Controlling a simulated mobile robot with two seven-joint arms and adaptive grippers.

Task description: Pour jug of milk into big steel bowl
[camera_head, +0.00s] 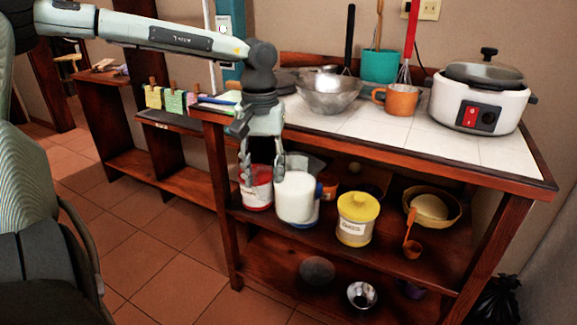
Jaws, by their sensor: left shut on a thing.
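The big steel bowl (328,98) stands on the white tiled counter, toward its left end, with its upper rim visible. My left gripper (264,178) reaches down in front of the counter's left front edge. My right gripper is not in view.
An orange mug (398,99), a teal utensil pot (380,66) and a white cooker (480,100) stand on the counter. A yellow-lidded canister (356,218), a red-and-white tub (257,188) and a basket (432,205) are on the shelf below. The counter's front middle is clear.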

